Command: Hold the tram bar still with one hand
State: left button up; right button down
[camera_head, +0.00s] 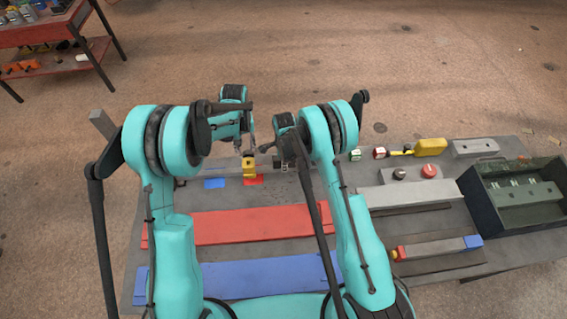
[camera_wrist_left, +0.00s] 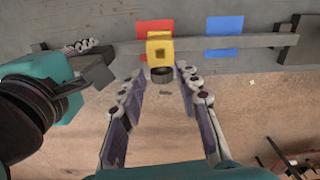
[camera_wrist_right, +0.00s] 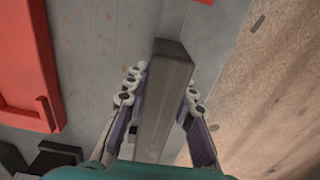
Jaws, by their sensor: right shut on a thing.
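The tram bar (camera_wrist_left: 115,46) is a long grey bar running across the left wrist view. A yellow tram block (camera_wrist_left: 159,48) sits on it, with a dark round knob (camera_wrist_left: 161,75) on its near side; the block also shows in the head view (camera_head: 249,168). My right gripper (camera_wrist_right: 163,85) is shut on the bar (camera_wrist_right: 168,62), one finger on each side. My left gripper (camera_wrist_left: 160,88) is open and empty, its fingers pointing at the block and knob, short of them. In the head view my arms partly hide the bar.
A red patch (camera_wrist_left: 157,27) and a blue patch (camera_wrist_left: 224,26) lie behind the bar. The bench also carries a red strip (camera_head: 235,224), a blue strip (camera_head: 260,275), a dark green bin (camera_head: 480,205) and a yellow item (camera_head: 430,145). A red shelf (camera_head: 45,30) stands far left.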

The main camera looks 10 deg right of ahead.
aim_at(249, 167)
pick_arm(q)
jog(key=c, duration=0.5)
jog(key=shift+m, duration=0.4)
grip_shut()
jog(key=d+f+m+h, duration=0.1)
jog(key=f+m, duration=0.2)
jog(key=m, duration=0.3)
jog(key=d+f+m+h, duration=0.1)
jog(key=f+m, duration=0.2)
jog(key=m, duration=0.3)
jog(key=d+f+m+h, duration=0.1)
jog(key=f+m, duration=0.2)
jog(key=m, duration=0.3)
jog(key=shift+w+m+h, duration=0.2)
jog(key=shift+m+h, duration=0.2)
